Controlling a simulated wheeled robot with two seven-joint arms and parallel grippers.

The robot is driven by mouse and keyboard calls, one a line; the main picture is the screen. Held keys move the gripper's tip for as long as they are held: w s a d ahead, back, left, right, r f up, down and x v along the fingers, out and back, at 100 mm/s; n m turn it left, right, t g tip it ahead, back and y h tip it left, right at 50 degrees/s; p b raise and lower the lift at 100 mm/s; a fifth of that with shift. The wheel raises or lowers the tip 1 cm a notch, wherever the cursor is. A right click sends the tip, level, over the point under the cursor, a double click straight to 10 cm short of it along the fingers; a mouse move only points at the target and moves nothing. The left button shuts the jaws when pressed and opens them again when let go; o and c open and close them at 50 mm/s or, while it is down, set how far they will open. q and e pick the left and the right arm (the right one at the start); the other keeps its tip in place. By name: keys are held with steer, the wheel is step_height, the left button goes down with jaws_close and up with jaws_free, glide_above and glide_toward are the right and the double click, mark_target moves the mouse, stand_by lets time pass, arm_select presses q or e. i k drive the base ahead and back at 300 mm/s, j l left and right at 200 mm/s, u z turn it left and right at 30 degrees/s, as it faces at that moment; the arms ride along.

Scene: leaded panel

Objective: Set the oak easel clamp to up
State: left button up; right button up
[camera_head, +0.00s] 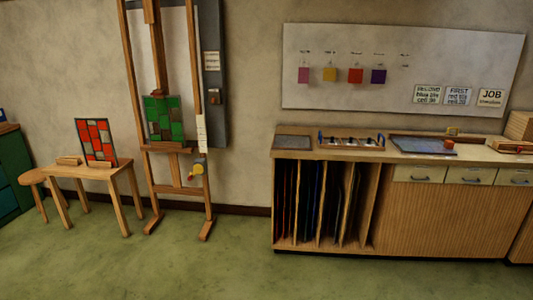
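The oak easel (133,95) stands against the wall, left of centre, with its feet on the green floor. A leaded panel of green and brown pieces (164,119) rests upright on its ledge (166,149). A wooden block on the mast (158,86) meets the panel's top edge. A small yellow and red fitting (196,169) sits by the easel's right leg, below the ledge. It is too small to tell whether it is the clamp's lever or how it is set. Neither of my grippers is in view.
A low wooden table (92,169) with a red leaded panel (96,142) and a stool (35,177) stand left of the easel. A long bench (420,215) with a sheet rack and drawers fills the right. The green floor in front is clear.

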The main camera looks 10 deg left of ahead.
mark_target(159, 92)
steer(key=i+u, duration=0.2)
steer(key=i, duration=0.25)
steer(key=i+u, duration=0.2)
steer(key=i, duration=0.3)
steer(key=i+u, duration=0.2)
steer(key=i, duration=0.3)
steer(key=i+l+u, duration=0.2)
steer(key=i, duration=0.25)
steer(key=i+l+u, duration=0.15)
steer(key=i, duration=0.3)
steer(key=i+u, duration=0.4)
steer(key=i, duration=0.9)
